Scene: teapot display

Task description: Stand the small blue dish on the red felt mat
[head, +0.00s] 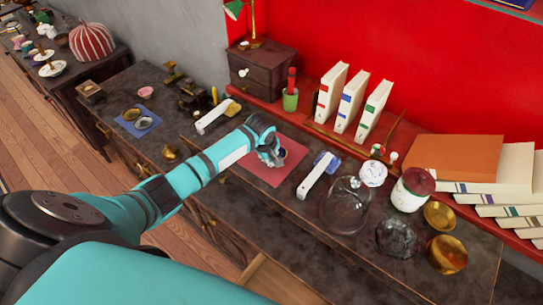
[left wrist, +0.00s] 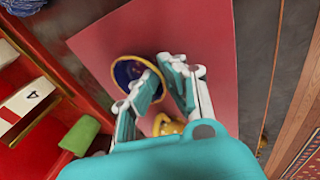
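The red felt mat (head: 285,174) lies on the dark table top, and it fills much of the left wrist view (left wrist: 205,30). The small blue dish (left wrist: 128,72) with a gold rim is over the mat, its inside showing; it shows partly in the head view (head: 283,153) beside the fingers. My left gripper (head: 270,158) is low over the mat. In the left wrist view its fingers (left wrist: 164,75) are apart with red mat visible between them; the left finger overlaps the dish's right side. Exact contact with the dish cannot be told. My right gripper is not in view.
A gold object (left wrist: 165,125) is partly hidden behind the fingers. A glass dome (head: 346,205) and lidded jar (head: 410,190) stand to the right.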

